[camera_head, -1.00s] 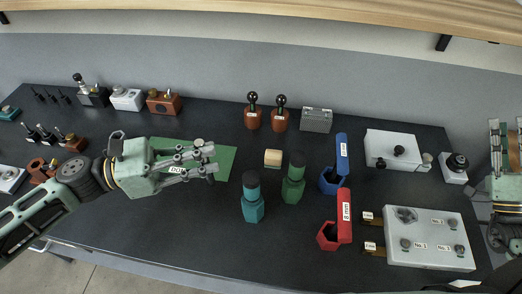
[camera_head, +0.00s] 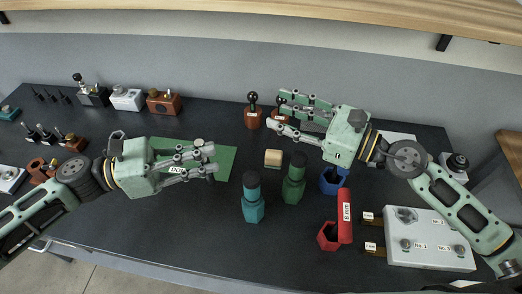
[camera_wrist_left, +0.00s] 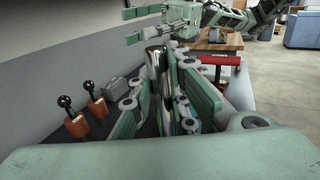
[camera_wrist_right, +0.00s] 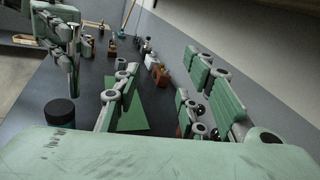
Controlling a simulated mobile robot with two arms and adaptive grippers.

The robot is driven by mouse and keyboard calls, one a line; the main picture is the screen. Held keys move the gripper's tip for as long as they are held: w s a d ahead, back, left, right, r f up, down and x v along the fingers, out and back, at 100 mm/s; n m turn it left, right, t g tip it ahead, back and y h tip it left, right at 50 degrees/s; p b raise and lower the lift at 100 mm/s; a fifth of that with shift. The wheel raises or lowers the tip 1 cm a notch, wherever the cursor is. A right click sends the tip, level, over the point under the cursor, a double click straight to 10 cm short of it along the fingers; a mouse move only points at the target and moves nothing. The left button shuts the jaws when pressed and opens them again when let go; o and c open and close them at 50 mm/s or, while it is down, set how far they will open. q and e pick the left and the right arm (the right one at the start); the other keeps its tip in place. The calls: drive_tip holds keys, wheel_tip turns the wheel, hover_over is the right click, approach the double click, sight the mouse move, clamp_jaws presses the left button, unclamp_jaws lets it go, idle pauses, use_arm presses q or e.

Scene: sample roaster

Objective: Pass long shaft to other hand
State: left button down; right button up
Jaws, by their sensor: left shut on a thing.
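My left gripper (camera_head: 210,161) is shut on the long shaft (camera_wrist_left: 155,62), a shiny metal rod held upright above the green mat (camera_head: 228,160). In the head view only the shaft's round top (camera_head: 199,142) shows; the fingers hide most of the rest. The shaft also stands at the left of the right wrist view (camera_wrist_right: 74,72). My right gripper (camera_head: 277,109) is open and empty, fingers pointing left. It is above the back of the bench, to the right of the left gripper and apart from the shaft.
Teal (camera_head: 253,205) and green (camera_head: 293,188) dark-topped holders stand in front of the right gripper, beside a cream cylinder (camera_head: 273,158). Brown knobbed blocks (camera_head: 252,118) are behind. Red (camera_head: 344,215) and blue (camera_head: 333,180) holders and a grey plate (camera_head: 430,245) lie right. The front middle is clear.

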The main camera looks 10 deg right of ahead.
drive_tip(key=s+a+g, duration=0.2)
drive_tip(key=s+a+n+g+y, duration=0.1)
drive_tip(key=s+a+g, duration=0.1)
drive_tip(key=s, duration=0.1)
drive_tip(key=s+a+f+g, duration=0.1)
drive_tip(key=s+a, duration=0.2)
drive_tip(key=shift+s+a+n+g, duration=0.1)
drive_tip(key=shift+n+g, duration=0.3)
use_arm(q)
drive_tip(key=shift+r, duration=0.1)
use_arm(e)
drive_tip(key=x, duration=1.1)
drive_tip(key=shift+a, duration=0.35)
drive_tip(key=shift+c, duration=0.5)
clamp_jaws()
drive_tip(key=shift+d, duration=0.1)
use_arm(q)
drive_tip(key=c, duration=1.6)
unclamp_jaws()
use_arm(e)
drive_tip(key=shift+r, duration=0.15)
use_arm(q)
drive_tip(key=shift+a, duration=0.1)
